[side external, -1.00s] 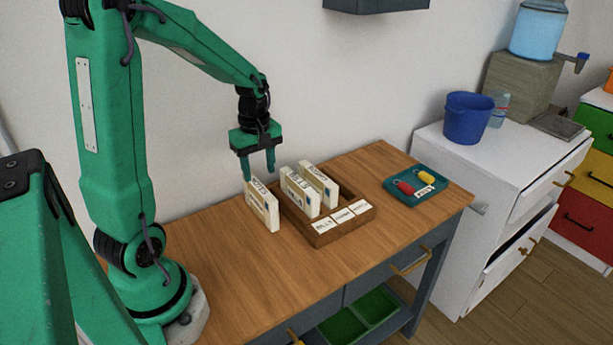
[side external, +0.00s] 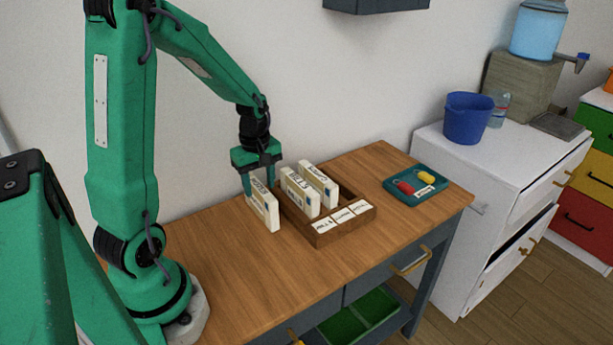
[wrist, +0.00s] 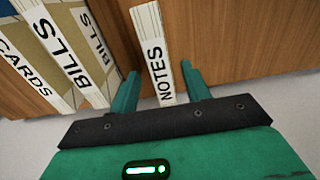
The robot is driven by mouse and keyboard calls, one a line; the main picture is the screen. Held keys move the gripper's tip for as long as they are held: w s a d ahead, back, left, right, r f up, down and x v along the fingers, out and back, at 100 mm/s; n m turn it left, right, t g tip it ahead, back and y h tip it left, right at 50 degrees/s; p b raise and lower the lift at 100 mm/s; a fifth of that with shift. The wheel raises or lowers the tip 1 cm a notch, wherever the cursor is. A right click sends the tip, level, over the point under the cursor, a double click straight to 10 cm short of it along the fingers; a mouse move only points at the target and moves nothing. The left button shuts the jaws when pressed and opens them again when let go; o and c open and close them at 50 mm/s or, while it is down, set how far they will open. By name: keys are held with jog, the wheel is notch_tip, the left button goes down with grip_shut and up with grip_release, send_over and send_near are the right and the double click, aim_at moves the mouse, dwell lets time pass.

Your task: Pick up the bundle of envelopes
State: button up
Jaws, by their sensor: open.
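A cream bundle of envelopes labelled NOTES (side external: 264,212) stands upright on the wooden table, just left of the wooden tray. In the wrist view its labelled top edge (wrist: 155,50) lies between my two fingers. My gripper (side external: 260,186) is open and low over the bundle, one finger on each side. In the wrist view my gripper (wrist: 160,88) shows gaps on both sides of the bundle. Two similar bundles, one labelled BILLS (side external: 299,192) and one labelled CARDS (side external: 322,184), stand in the tray.
A teal dish (side external: 433,192) with red and yellow tags sits at the table's right end. The table's front left (side external: 240,280) is clear. The white wall is close behind.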

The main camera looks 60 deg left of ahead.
jog(key=shift+s+f, duration=0.1)
jog(key=shift+f, duration=1.6)
grip_shut()
jog(key=shift+r, duration=0.15)
jog(key=shift+r, duration=0.75)
jog(key=r, duration=0.1)
jog(key=d+r, duration=0.1)
jog(key=r, duration=0.1)
jog(key=d+r, duration=0.6)
jog(key=d, duration=0.4)
jog(key=shift+s+d+r, duration=0.15)
jog(key=shift+s+d, duration=0.2)
